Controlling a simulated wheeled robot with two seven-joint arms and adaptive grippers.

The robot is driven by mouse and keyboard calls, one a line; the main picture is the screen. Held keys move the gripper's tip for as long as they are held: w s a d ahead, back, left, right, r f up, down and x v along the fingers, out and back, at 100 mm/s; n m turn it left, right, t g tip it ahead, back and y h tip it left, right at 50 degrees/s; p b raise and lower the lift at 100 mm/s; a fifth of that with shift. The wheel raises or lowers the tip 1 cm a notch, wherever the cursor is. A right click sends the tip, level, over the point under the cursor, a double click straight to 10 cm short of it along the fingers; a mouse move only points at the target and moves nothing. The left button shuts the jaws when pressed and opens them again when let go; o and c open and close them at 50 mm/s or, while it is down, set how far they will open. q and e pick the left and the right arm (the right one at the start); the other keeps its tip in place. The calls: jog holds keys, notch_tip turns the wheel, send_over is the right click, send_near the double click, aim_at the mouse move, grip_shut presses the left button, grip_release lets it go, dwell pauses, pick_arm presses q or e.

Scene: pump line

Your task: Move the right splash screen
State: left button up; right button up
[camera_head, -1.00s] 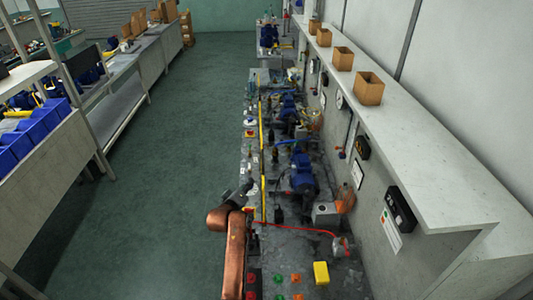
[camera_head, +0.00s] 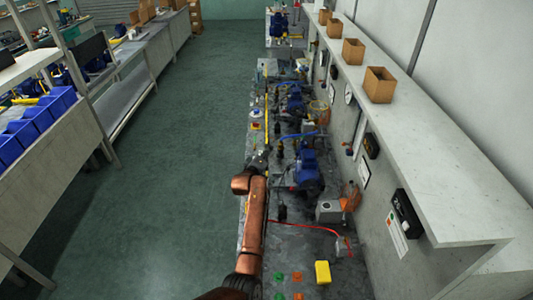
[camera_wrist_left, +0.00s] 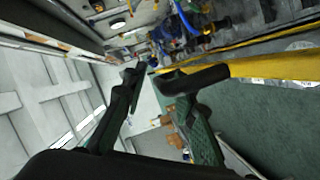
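I cannot pick out the right splash screen with certainty. An amber, see-through piece (camera_head: 350,196) stands beside a grey box (camera_head: 328,211) at the wall side of the pump bench (camera_head: 305,245); I cannot tell if it is a screen. My left gripper (camera_head: 261,158) is small in the head view, over the bench's left edge by the yellow strip (camera_head: 266,120). My right gripper is not in view.
Blue pumps (camera_head: 307,168) and fittings crowd the bench. A red hose (camera_head: 305,226) and a yellow box (camera_head: 322,272) lie nearer. A shelf (camera_head: 425,150) with cardboard boxes (camera_head: 380,84) overhangs the right side. The green floor (camera_head: 190,170) on the left is clear.

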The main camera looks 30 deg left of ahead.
pick_arm(q)
jog(key=shift+w+f, duration=0.1)
jog(key=shift+w, duration=0.1)
grip_shut()
dwell(0.6)
